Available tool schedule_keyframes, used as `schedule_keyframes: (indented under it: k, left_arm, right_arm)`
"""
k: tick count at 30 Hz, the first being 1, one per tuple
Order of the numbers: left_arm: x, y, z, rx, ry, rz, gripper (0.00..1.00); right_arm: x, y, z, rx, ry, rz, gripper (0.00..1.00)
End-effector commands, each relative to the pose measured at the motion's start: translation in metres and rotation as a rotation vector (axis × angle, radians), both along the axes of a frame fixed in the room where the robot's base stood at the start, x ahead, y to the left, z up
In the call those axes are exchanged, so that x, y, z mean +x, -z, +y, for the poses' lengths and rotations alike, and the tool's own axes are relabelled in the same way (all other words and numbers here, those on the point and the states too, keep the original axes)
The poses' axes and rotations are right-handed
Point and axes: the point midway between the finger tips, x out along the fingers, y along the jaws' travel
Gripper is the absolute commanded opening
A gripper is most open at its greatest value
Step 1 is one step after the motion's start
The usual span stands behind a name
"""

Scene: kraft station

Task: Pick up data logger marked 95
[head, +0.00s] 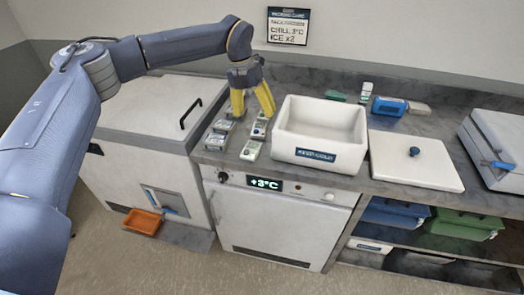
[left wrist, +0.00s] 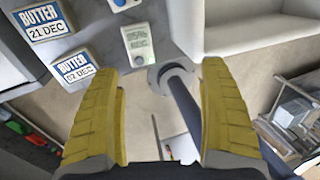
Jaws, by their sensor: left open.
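My left gripper (head: 254,112) has yellow fingers, spread apart and empty, and points down over the counter left of the white box. Small white devices lie under and in front of it; one is a white logger-like unit (head: 250,151) near the counter's front edge. In the left wrist view the open fingers (left wrist: 162,75) frame the area just below a white unit (left wrist: 138,45) with a greenish display. Its small print is too blurred to read as 95. Part of another unit with a blue spot (left wrist: 122,4) shows at the top edge. My right gripper is not in view.
Two butter packs, dated 21 DEC (left wrist: 45,27) and 02 DEC (left wrist: 75,71), lie left of the unit. A white KEEP COLD box (head: 318,155) stands close right; its lid (head: 415,170) lies beside it. A dark knob (left wrist: 172,75) projects below the counter edge.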

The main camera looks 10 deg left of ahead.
Motion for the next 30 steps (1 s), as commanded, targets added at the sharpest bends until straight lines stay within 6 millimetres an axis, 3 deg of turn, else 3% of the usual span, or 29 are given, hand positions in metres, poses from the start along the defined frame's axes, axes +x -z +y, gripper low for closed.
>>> schedule_keyframes:
  k: [6, 10, 24, 30]
  left_arm:
    - [-0.005, -0.011, 0.022, 0.18, -0.045, 0.004, 0.78]
    - [-0.006, -0.004, 0.026, 0.209, -0.054, 0.005, 0.78]
    - [-0.006, 0.077, 0.025, 0.207, -0.054, 0.005, 0.78]
    - [-0.006, 0.101, 0.025, 0.206, -0.053, 0.005, 0.78]
  right_arm:
    - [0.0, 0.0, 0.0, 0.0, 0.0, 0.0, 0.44]
    - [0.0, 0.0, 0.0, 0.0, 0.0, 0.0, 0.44]
    - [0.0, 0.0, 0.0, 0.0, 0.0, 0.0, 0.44]
    - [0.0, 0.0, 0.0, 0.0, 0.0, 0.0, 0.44]
